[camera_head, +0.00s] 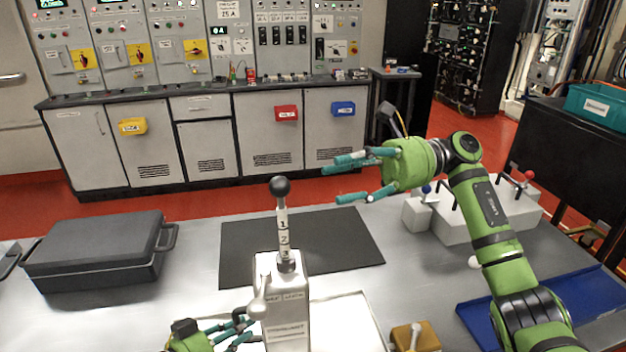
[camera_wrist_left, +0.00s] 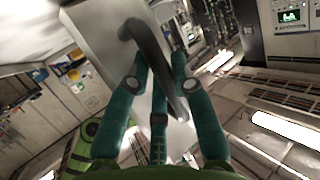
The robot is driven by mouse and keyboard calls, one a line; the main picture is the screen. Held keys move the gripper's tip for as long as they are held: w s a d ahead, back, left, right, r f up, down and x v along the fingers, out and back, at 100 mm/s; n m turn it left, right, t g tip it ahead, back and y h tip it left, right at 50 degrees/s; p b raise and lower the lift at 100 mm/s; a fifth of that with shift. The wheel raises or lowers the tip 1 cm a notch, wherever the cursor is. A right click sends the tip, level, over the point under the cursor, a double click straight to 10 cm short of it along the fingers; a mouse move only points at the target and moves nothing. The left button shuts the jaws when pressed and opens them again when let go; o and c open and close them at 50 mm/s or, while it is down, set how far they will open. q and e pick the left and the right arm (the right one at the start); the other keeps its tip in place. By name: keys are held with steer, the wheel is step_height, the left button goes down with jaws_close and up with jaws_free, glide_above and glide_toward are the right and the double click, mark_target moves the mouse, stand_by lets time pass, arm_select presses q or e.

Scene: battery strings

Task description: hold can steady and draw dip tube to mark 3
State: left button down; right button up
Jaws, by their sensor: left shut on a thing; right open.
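The can (camera_head: 288,318) is a pale metal box standing upright at the front middle of the bench. The dip tube (camera_head: 283,224) rises upright from its top, with a black ball knob (camera_head: 280,187). The left wrist view shows the teal fingers around the dark curved handle (camera_wrist_left: 160,62). My right gripper (camera_head: 348,178) is open and empty, right of the knob and apart from it, fingers pointing left.
A dark mat (camera_head: 345,238) lies behind the can. A grey case (camera_head: 100,250) is at the left. A white fixture with levers (camera_head: 470,215) stands behind my right arm. A blue tray (camera_head: 590,300) and a tan block (camera_head: 415,338) are at the front right.

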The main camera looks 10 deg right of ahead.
arm_select(q)
steer(key=shift+s+f, duration=0.15)
steer(key=shift+f, duration=0.3)
steer(key=c, duration=1)
jaws_free()
steer(key=shift+r, duration=0.1)
arm_select(e)
steer(key=shift+w+d, duration=0.2)
steer(key=shift+d, duration=0.75)
arm_select(q)
steer(key=shift+r, duration=0.1)
